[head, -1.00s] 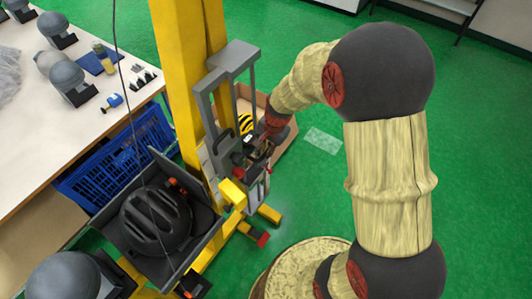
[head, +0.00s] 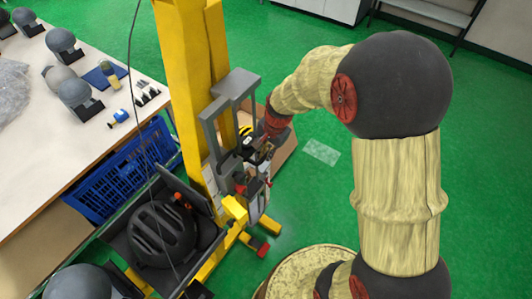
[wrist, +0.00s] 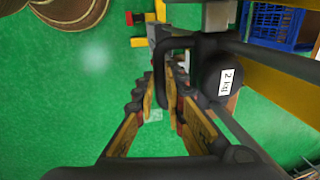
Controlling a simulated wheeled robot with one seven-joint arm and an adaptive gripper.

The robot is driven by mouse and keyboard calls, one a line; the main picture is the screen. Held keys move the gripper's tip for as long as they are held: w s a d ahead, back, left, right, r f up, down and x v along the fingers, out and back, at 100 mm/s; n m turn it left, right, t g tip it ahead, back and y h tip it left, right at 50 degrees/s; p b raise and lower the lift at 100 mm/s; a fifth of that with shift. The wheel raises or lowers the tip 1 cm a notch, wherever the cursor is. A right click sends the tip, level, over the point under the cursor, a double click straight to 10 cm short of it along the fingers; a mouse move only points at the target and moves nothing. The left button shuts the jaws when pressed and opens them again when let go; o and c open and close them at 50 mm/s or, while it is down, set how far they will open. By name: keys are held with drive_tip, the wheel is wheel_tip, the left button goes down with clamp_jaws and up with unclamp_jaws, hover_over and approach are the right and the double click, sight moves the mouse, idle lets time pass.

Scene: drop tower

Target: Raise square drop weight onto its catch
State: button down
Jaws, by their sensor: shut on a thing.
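The weight is mostly hidden there among dark parts. I cannot make out the catch.
A cardboard box (head: 284,152) with a yellow-and-black striped thing stands behind my gripper. A dark tray (head: 204,236) with a black helmet (head: 160,235) is left of the tower's foot. Left are a blue crate (head: 105,185) and a white bench (head: 60,135). Green floor on the right is open.

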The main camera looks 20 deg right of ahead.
drive_tip(key=c, duration=2.2)
unclamp_jaws()
drive_tip(key=shift+w+r, duration=0.2)
drive_tip(key=shift+c, duration=0.2)
drive_tip(key=o, duration=0.4)
drive_tip(key=shift+s+f, duration=0.1)
drive_tip(key=shift+s, duration=0.05)
wheel_tip(320, 180, up, 12)
drive_tip(key=s+d, duration=0.1)
drive_tip(key=s, duration=0.1)
drive_tip(key=shift+d, duration=0.15)
drive_tip(key=shift+f, duration=0.15)
